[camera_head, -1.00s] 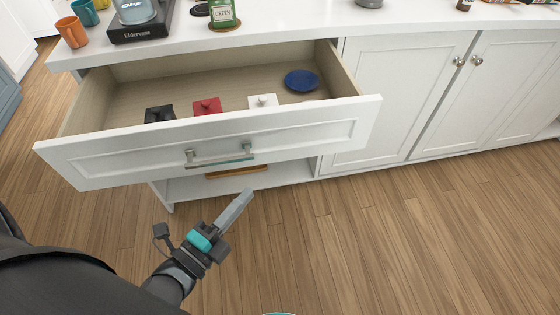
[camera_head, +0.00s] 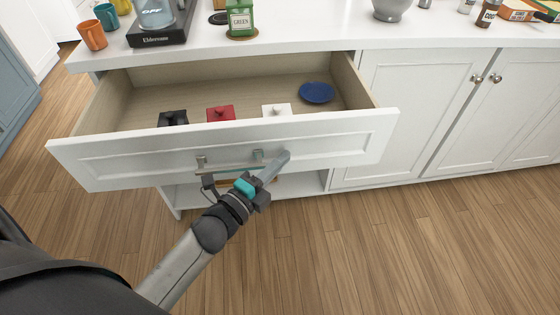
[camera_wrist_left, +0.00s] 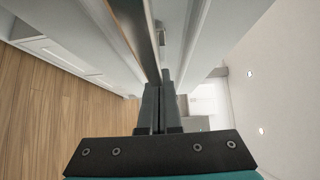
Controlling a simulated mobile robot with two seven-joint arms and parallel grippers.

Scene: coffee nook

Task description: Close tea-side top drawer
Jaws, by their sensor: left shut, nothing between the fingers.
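The white top drawer (camera_head: 330,145) is pulled out from the counter. It holds black (camera_head: 173,118), red (camera_head: 221,113) and white (camera_head: 277,109) lidded items and a blue dish (camera_head: 317,92). Its metal bar handle (camera_head: 202,162) is on the front panel, partly hidden by my gripper. My left gripper (camera_head: 287,154) is shut and empty, with its fingertips at the drawer front just right of the handle. Whether they touch it I cannot tell. In the left wrist view the shut fingers (camera_wrist_left: 160,95) point along a pale panel. My right gripper is not in view.
The white countertop (camera_head: 310,35) holds orange (camera_head: 92,35) and teal (camera_head: 107,16) mugs, a black-based kettle (camera_head: 157,30), a green tea tin (camera_head: 240,18) and a grey pot (camera_head: 387,8). Closed cabinet doors (camera_head: 410,110) stand to the right. The wood floor in front is clear.

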